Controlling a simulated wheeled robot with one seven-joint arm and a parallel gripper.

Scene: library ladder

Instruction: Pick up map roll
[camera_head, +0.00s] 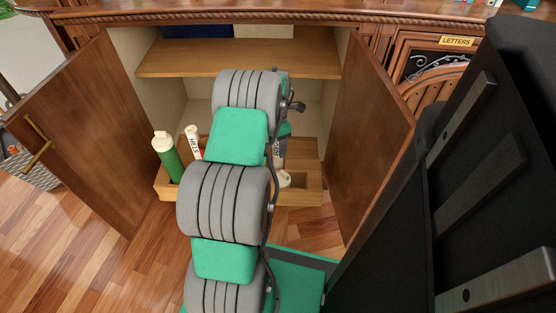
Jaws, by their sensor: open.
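Several map rolls stand in a wooden box on the cabinet floor. A green roll with a cream cap (167,157) leans at the left end. A white roll marked HILLS (195,144) stands beside it, partly behind my arm. A third pale roll with dark lettering (277,151) is mostly hidden by my arm; a cream rounded end shows just below it. My arm reaches into the cabinet over the box. My gripper is hidden behind the arm's own links, so its distance from the rolls cannot be seen.
The wooden box (307,188) has a bare compartment at its right. Open cabinet doors flank the opening on the left (88,125) and right (370,125). A shelf (160,63) crosses above. A drawer labelled LETTERS (456,41) is at right. Wood floor (70,255) is clear at left.

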